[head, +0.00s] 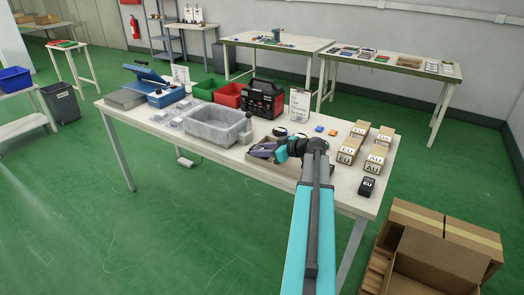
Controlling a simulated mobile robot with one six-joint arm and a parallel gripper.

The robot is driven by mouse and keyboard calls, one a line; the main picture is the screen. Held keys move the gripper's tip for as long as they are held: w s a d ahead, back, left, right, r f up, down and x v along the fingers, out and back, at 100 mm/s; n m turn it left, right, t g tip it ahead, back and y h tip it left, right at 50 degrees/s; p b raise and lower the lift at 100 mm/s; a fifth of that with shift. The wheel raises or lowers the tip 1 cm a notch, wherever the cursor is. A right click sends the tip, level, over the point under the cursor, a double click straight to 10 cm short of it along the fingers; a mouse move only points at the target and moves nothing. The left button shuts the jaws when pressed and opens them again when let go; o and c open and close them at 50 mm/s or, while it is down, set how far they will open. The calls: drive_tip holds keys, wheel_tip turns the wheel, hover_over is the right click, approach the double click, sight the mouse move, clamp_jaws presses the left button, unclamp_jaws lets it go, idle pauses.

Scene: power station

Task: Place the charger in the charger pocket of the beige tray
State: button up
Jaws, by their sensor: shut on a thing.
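The beige tray (256,162) lies on the white table, right of the grey bin, and is largely hidden by my arm. A purple and dark object (263,150) shows at the tray, just left of my gripper; I cannot tell whether it lies in the tray or is held. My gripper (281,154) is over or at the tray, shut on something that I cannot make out. The tray's pockets are too small and covered to tell apart. A black block with a white EU label (367,186), possibly a charger, stands on the table's right front part.
Several labelled cardboard boxes (348,150) stand right of my arm. A grey bin (214,124), a black and red power unit (262,99) and a sign (300,104) stand left and behind. Open cartons (436,255) lie on the floor at right.

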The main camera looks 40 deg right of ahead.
drive_tip(key=shift+f, duration=0.2)
drive_tip(key=o, duration=1.3)
drive_tip(key=shift+s+a+f, duration=0.1)
drive_tip(key=shift+r+p, duration=0.2)
drive_tip(key=shift+p, duration=0.15)
drive_tip(key=shift+r+p, duration=0.55)
drive_tip(key=shift+p, duration=0.25)
drive_tip(key=b+v, duration=0.2)
drive_tip(key=v, duration=1)
